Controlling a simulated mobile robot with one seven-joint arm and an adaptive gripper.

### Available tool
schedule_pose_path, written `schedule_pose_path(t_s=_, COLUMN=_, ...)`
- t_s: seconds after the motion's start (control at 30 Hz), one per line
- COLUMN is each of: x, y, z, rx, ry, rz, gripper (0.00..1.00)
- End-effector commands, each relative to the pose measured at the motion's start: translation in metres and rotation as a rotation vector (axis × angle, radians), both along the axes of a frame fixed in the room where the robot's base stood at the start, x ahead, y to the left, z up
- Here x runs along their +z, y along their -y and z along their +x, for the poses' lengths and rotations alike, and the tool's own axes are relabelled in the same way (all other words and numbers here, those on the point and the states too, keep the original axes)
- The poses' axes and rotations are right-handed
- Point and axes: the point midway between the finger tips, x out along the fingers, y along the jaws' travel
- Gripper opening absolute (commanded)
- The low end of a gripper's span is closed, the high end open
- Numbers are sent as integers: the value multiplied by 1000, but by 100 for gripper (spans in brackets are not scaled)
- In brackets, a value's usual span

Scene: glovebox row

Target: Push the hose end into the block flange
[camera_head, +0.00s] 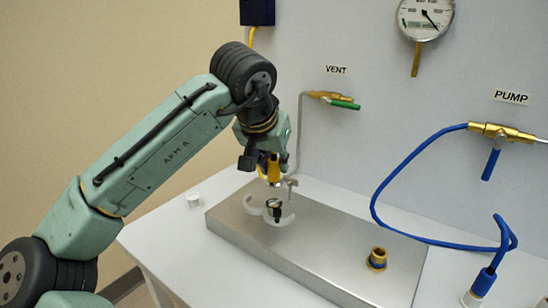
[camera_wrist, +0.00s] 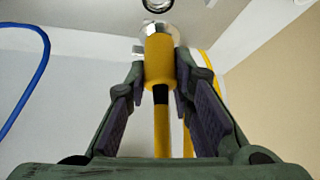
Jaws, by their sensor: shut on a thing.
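My gripper (camera_head: 264,165) is shut on the yellow hose end (camera_head: 273,170), above the left part of the grey metal block (camera_head: 320,262). In the wrist view, the yellow hose end (camera_wrist: 159,62) sits between the fingers, its silver rim (camera_wrist: 157,29) facing away from my gripper. A round, dark-centred flange (camera_wrist: 157,4) shows just beyond it at the top edge, apart from the rim in that picture. In the head view, the dark-topped block flange (camera_head: 274,206) stands below the hose end, with an open pale clamp (camera_head: 279,221) around it. The exact gap cannot be told.
A T-shaped handle (camera_head: 291,182) stands by the clamp. A blue hose (camera_head: 374,208) loops from the PUMP valve (camera_head: 500,132). A small white cup (camera_head: 194,200) stands left of the block.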

Motion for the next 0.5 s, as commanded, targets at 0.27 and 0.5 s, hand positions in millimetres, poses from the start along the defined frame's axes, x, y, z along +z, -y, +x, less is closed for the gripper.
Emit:
schedule_pose_path(t_s=0.27, x=-25, y=0, z=0, rx=-1, ry=0, rz=-1, gripper=0)
schedule_pose_path(t_s=0.5, x=-31, y=0, z=0, rx=1, ry=1, rz=-1, gripper=0)
